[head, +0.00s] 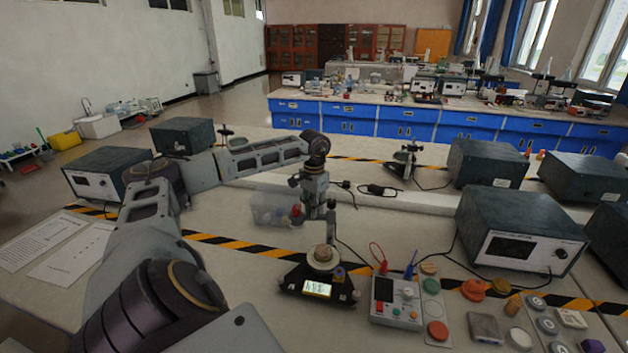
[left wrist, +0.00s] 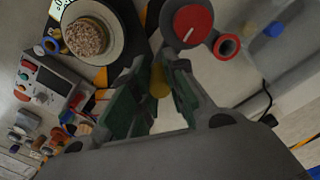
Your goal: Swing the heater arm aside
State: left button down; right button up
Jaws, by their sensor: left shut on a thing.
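A round red-faced head (left wrist: 193,22) sits just beyond the fingertips. I take these to be parts of the heater arm; the red part also shows beside the gripper in the head view (head: 297,211). A round dish with a brown, grainy block (left wrist: 86,37) stands on the device, to the left of the red head. How the handle joins the arm is hidden.
A control box (head: 397,302) with red and blue leads stands right of the device. Several small discs and blocks lie further right. A dark power unit (head: 520,232) stands behind them. Papers (head: 75,250) lie at the left.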

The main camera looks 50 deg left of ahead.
pick_arm(q)
jog(key=c, duration=1.7)
grip_release()
jog(key=shift+o, duration=0.2)
notch_tip(320, 180, up, 12)
jog(key=shift+a, duration=0.1)
